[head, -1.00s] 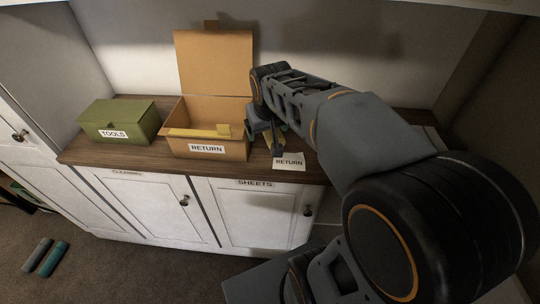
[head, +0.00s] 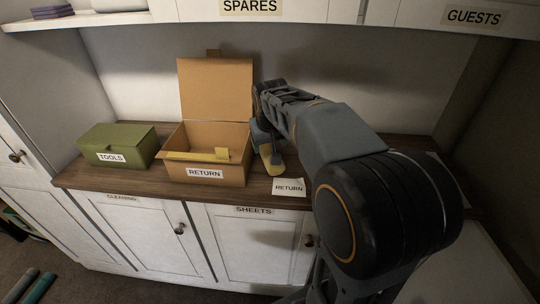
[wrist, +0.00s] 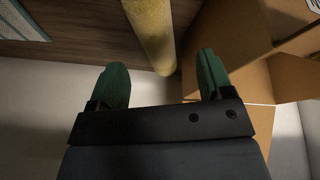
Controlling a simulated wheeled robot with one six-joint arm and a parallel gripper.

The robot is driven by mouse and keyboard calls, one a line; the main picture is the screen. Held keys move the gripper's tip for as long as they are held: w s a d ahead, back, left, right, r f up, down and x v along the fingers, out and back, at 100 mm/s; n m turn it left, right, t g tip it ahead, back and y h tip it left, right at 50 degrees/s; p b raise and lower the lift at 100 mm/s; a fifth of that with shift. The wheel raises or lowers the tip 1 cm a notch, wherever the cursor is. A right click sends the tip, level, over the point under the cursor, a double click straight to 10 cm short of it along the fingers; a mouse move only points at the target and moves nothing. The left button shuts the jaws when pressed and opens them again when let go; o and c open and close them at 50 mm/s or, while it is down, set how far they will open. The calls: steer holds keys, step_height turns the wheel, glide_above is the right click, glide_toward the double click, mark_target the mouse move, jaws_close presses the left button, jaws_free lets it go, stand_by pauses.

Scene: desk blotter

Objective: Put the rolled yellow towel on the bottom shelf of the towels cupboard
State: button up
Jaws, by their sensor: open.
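The rolled yellow towel (head: 271,158) lies on the wooden worktop, just right of the open cardboard box. In the wrist view the towel (wrist: 152,30) runs from the top edge to a point just ahead of the gap between my fingertips. My gripper (wrist: 163,78) is open with green fingertips, and nothing is between them. In the head view it is over the far end of the towel, partly hidden by my own arm. No door label reading towels is in view, and no shelf inside a lower cupboard shows.
The cardboard box (head: 213,174) labelled RETURN stands close left of the towel, its lid up. A green TOOLS box (head: 118,145) is farther left. A RETURN card (head: 289,187) lies in front. CLEANING (head: 130,225) and SHEETS (head: 252,246) doors are shut below; SPARES and GUESTS labels are above.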

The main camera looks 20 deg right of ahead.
mark_target(268, 150)
steer(key=x, duration=0.4)
steer(key=w+d+x, duration=0.1)
steer(key=x, duration=0.6)
steer(key=shift+w+d+b, duration=0.25)
steer(key=shift+w+b, duration=0.05)
steer(key=shift+w, duration=0.2)
steer(key=shift+c, duration=0.2)
steer(key=c, duration=0.8)
steer(key=shift+r, duration=0.1)
